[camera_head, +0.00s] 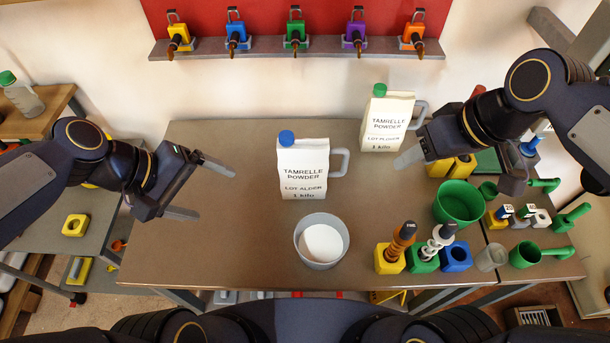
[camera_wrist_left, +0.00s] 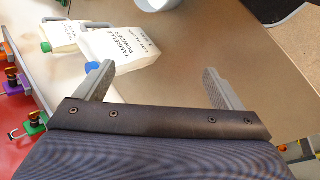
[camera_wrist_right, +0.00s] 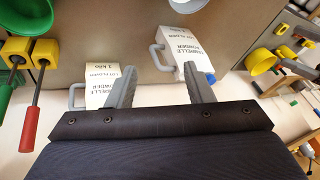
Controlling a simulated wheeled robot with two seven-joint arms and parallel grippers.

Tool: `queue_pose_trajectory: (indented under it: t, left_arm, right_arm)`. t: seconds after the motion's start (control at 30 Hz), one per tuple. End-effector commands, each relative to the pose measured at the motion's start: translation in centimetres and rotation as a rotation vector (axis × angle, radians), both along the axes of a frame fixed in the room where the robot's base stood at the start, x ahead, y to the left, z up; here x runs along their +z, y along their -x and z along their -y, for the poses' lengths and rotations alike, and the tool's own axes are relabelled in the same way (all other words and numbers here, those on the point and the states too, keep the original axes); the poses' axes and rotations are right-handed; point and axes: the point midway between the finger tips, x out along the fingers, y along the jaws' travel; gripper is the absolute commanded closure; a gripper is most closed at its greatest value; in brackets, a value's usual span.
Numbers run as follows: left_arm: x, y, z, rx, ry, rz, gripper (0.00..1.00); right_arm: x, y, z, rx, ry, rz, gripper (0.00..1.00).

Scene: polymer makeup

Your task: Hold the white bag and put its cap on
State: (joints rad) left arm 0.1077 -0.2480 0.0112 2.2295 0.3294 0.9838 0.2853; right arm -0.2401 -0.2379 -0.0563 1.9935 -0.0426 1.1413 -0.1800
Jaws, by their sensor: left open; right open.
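My right gripper (camera_head: 455,176) is open, right of both bags, with one finger near the second bag's handle. The Alder bag also shows in the left wrist view (camera_wrist_left: 125,48) and right wrist view (camera_wrist_right: 186,45).
A grey bowl (camera_head: 300,243) with white contents sits before the Alder bag. A green bowl (camera_head: 459,203), coloured blocks with tools, and green scoops crowd the table's right side. The table's left part is clear. A wall rack (camera_head: 330,47) holds several coloured tools.

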Motion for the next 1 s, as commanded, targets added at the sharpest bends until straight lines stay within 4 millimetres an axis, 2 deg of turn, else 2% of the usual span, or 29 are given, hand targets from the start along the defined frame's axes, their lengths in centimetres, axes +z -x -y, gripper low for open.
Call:
queue_pose_trajectory:
  t: [0.03,0.17,0.2,0.33,0.4,0.5,0.6,0.67,1.0]
  left_arm:
    - [-1.3,-2.0,0.7,0.051,0.077,-0.11,0.11]
    - [-3.7,-6.9,2.6,0.2,0.264,-0.369,0.11]
    - [-4.7,-8.3,3.1,0.244,0.317,-0.448,0.11]
    - [-8.0,-12.3,4.7,0.374,0.467,-0.679,0.11]
    - [-9.6,-13.9,5.4,0.428,0.529,-0.778,0.11]
    - [-11.4,-15.5,6.1,0.484,0.592,-0.881,0.11]
    - [-12.3,-16.3,6.5,0.515,0.627,-0.94,0.11]
    - [-12.6,-16.6,6.6,0.524,0.636,-0.955,0.11]
    - [-12.7,-16.6,6.7,0.526,0.639,-0.961,0.11]
  right_arm:
    - [0.2,-2.6,-1.8,0.106,0.04,-0.018,0.53]
    - [0.9,-7.9,-6.7,0.345,0.154,-0.046,0.53]
    - [0.9,-9.2,-8.5,0.414,0.19,-0.052,0.53]
    - [0.3,-12.3,-14.5,0.61,0.303,-0.07,0.53]
    - [-0.2,-13.1,-17.3,0.691,0.354,-0.074,0.53]
    - [-0.8,-13.7,-20.3,0.773,0.408,-0.079,0.53]
    - [-1.1,-13.9,-21.9,0.817,0.438,-0.081,0.53]
    - [-1.2,-13.9,-22.4,0.83,0.446,-0.081,0.53]
    - [-1.2,-13.9,-22.5,0.832,0.448,-0.081,0.53]
